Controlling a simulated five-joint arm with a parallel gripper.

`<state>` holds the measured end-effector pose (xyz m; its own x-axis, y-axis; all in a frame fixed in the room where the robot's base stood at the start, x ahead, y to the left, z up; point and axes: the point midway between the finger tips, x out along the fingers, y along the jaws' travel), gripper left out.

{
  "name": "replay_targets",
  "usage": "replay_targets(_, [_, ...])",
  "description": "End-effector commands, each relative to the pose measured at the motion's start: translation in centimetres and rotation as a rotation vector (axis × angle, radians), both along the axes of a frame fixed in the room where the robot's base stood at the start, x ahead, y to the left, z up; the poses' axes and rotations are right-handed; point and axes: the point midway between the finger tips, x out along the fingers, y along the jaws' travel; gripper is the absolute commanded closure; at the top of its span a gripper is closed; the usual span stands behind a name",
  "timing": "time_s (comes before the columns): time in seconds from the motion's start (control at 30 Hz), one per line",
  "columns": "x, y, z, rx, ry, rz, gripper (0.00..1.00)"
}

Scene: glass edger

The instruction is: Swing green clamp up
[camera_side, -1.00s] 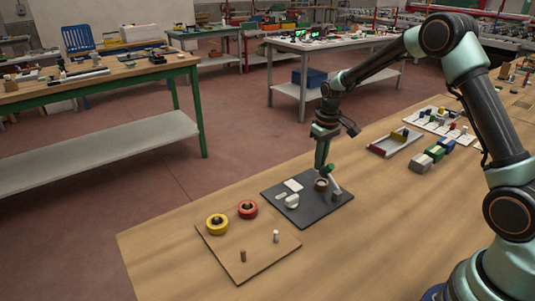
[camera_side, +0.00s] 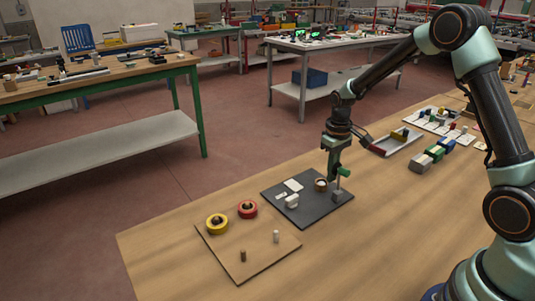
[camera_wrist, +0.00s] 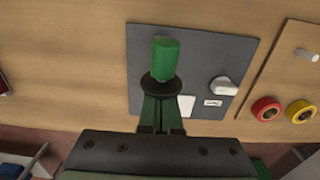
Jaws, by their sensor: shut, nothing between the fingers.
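In the wrist view the handle (camera_wrist: 165,60) shows just beyond my fingertips. My gripper (camera_side: 333,177) is shut and empty, pointing down immediately left of the handle; whether it touches the handle I cannot tell. In the wrist view my gripper (camera_wrist: 160,98) partly covers a dark round piece (camera_wrist: 160,86).
The plate also holds a white knob (camera_side: 292,201) and pale labels. A board (camera_side: 262,254) in front carries a yellow roll (camera_side: 217,224), a red roll (camera_side: 247,209) and two pegs. A tray (camera_side: 402,146) and several coloured blocks (camera_side: 434,153) stand behind right. The table's front right is clear.

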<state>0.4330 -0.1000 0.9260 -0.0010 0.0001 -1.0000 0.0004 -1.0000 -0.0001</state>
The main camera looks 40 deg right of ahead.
Motion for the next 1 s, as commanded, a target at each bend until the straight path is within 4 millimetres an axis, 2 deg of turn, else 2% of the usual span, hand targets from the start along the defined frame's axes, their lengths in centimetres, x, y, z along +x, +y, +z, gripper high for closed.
replay_targets(0.17, [0.2, 0.0, 0.0, 0.000, -0.001, 0.000, 1.00])
replay_targets(0.73, [2.7, 0.0, 0.0, 0.000, -0.001, 0.000, 1.00])
replay_targets(1.0, [3.1, 0.0, 0.3, 0.000, -0.002, 0.000, 1.00])
